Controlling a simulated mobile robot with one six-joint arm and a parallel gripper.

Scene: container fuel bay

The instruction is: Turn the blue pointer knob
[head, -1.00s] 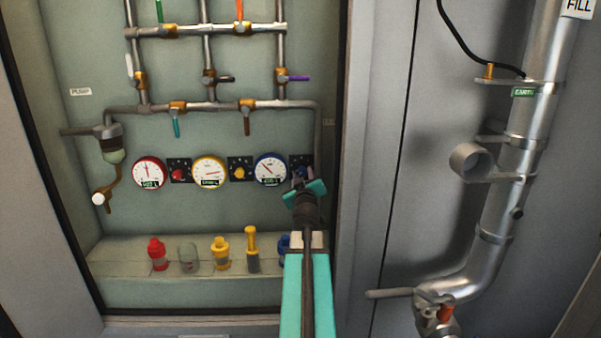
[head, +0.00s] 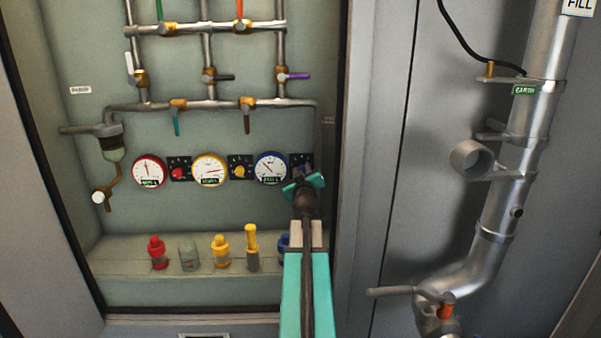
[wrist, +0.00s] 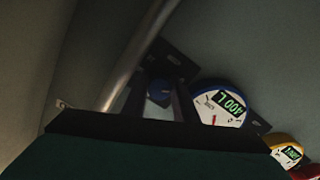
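The blue pointer knob (wrist: 160,92) shows in the wrist view on its dark plate (wrist: 176,60), at the upper left of the blue-rimmed gauge (wrist: 216,106). My gripper (wrist: 160,100) has one dark finger on each side of the knob, with the fingers apart. I cannot tell whether either finger touches it. In the head view my gripper (head: 304,188), with teal finger parts, is in front of the plate (head: 302,160) right of the blue gauge (head: 270,168). It hides most of the knob there, and the pointer's direction is unclear.
Red (head: 179,172) and yellow (head: 238,171) knobs sit beside their gauges to the left. A vertical pipe (wrist: 138,58) runs close to the knob's left in the wrist view. Coloured bottles stand on the ledge (head: 120,262) below. The bay's right edge is close to my arm.

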